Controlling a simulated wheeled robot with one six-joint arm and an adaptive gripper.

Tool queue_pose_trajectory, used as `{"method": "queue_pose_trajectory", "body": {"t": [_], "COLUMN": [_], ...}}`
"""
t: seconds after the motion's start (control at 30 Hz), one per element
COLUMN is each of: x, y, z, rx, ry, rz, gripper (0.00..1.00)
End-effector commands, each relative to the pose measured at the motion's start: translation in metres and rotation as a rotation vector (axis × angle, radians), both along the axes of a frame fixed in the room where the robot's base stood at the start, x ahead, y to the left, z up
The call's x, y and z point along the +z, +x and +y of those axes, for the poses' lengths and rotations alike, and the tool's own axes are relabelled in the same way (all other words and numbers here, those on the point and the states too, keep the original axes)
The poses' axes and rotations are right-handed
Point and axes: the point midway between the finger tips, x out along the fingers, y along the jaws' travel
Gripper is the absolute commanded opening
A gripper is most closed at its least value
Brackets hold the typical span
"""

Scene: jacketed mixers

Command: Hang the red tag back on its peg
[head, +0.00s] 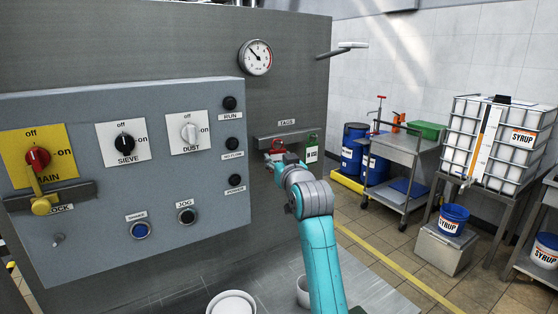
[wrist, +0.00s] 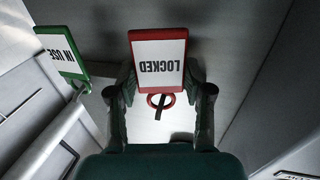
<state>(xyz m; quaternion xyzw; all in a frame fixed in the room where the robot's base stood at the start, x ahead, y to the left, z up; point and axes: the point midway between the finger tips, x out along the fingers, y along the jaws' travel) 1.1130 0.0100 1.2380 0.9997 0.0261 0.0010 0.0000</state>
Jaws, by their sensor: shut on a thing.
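The red tag (wrist: 160,50), a white plate with a red rim reading "LOCKED", shows upside down in the wrist view. My gripper (wrist: 160,80) is shut on it, one finger at each side edge. The tag's red ring (wrist: 151,102) lies between the fingers. A short dark bar, possibly the peg (wrist: 161,107), crosses the ring's opening; I cannot tell whether it passes through or only lines up with it. In the head view my gripper (head: 281,160) is at the tag rail (head: 262,139) under the "TAGS" label, with the red tag (head: 277,146) partly hidden.
A green "IN USE" tag (head: 311,147) hangs just right of my gripper; it is at the left in the wrist view (wrist: 60,52). The control panel (head: 100,225) stands left of my arm. White bowls (head: 232,303) are below.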

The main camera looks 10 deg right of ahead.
Motion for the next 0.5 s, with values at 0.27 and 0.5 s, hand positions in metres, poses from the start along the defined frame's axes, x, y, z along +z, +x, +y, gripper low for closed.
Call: {"method": "queue_pose_trajectory", "body": {"t": [0.27,0.5], "x": [0.0,0.0001], "y": [-0.0001,-0.0001], "z": [0.0,0.0], "rx": [0.0,0.0], "ry": [0.0,0.0], "rz": [0.0,0.0], "gripper": [0.78,0.8]}}
